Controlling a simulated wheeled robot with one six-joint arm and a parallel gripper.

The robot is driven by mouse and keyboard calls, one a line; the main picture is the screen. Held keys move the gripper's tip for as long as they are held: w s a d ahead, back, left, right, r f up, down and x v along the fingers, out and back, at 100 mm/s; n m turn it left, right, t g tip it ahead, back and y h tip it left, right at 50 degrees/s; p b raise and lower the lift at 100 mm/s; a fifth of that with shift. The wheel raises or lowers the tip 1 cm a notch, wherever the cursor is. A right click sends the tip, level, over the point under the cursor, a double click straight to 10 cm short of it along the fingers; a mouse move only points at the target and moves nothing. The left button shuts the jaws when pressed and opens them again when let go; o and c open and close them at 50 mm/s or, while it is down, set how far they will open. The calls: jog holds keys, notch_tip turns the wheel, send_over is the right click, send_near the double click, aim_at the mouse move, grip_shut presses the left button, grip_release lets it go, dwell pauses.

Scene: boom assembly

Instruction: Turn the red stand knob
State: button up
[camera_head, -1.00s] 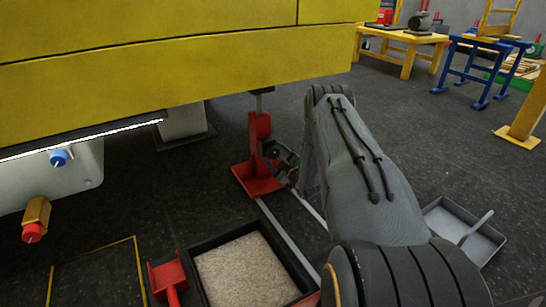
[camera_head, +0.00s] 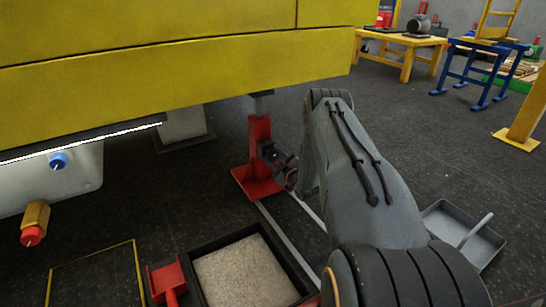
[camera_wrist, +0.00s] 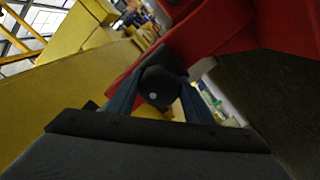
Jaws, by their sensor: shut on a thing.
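The red stand (camera_head: 258,150) stands on the floor under the yellow boom, with a square red base and an upright column. A short grey post shows between its top and the boom. My gripper (camera_head: 277,158) is at the right side of the column, partly hidden by my own arm. In the wrist view the stand (camera_wrist: 235,28) fills the upper right. The dark round knob (camera_wrist: 158,86), with a pale dot on its face, sits between the two bluish fingers of my gripper (camera_wrist: 160,98). The fingers are shut on it from both sides.
The yellow boom (camera_head: 180,85) hangs low over the stand. In front are a tray of pale grit (camera_head: 190,258) and a red scoop (camera_head: 165,277). A grey tray (camera_head: 440,222) lies on the right. A yellow table (camera_head: 400,40) and a blue trestle (camera_head: 478,60) stand behind.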

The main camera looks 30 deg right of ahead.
jog(key=m+p, duration=0.1)
jog(key=m, duration=0.3)
jog(key=m+p, duration=0.1)
jog(key=m, duration=0.2)
jog(key=shift+m, duration=0.4)
jog(key=m, duration=0.3)
jog(key=shift+m, duration=0.3)
jog(key=m, duration=0.3)
jog(key=shift+m+p, duration=0.3)
jog(key=m, duration=0.3)
jog(key=shift+m, duration=0.3)
jog(key=m, duration=0.3)
jog(key=shift+m, duration=0.3)
jog(key=m, duration=0.6)
jog(key=shift+m, duration=0.3)
